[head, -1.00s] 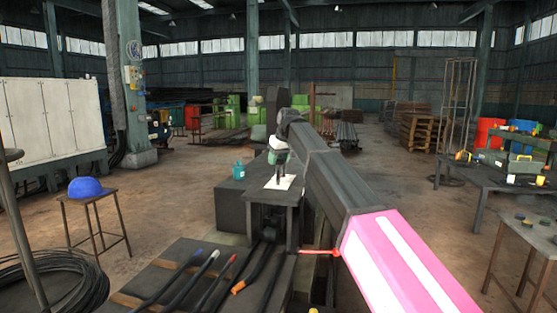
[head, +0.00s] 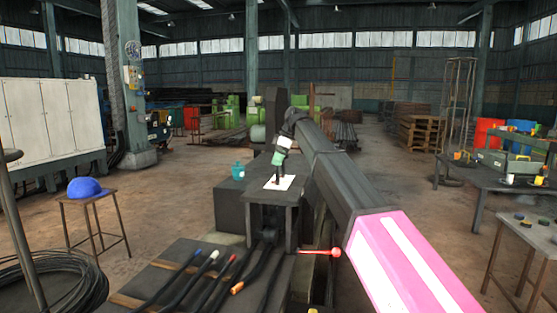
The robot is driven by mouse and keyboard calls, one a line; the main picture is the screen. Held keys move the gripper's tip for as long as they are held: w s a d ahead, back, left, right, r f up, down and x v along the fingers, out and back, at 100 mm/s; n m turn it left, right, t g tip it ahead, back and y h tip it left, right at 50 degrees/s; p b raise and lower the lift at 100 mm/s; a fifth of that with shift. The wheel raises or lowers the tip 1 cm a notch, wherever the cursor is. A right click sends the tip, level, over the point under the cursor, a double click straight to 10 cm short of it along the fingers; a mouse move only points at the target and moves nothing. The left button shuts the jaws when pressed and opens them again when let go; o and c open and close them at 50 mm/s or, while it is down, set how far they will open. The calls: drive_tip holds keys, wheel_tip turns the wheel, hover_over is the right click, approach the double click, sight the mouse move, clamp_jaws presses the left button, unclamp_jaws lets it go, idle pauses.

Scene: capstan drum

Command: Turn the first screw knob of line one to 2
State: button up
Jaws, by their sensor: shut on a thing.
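My gripper (head: 278,176) is at the end of my arm, pointing down and slightly tilted over a white sheet (head: 280,183) on a small dark stand (head: 270,198). Its jaws are shut on a small dark thing just above or at the sheet. That thing is too small and dark to tell whether it is the first screw knob of line one. I cannot make out any row of knobs, numbers or scale marks.
A red ball-ended rod (head: 322,252) juts out below my arm. Several cables with coloured ends lie on a dark bench (head: 190,285) in front. A teal jar (head: 238,171) stands left of the sheet. Open floor lies to the left, beside a stool with a blue helmet (head: 88,187).

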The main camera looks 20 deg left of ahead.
drive_tip(key=shift+n, duration=0.6)
drive_tip(key=o, duration=0.9)
drive_tip(key=v, duration=1)
drive_tip(key=shift+w+d+r, duration=0.1)
drive_tip(key=shift+w+r, duration=0.15)
drive_tip(key=shift+r, duration=0.1)
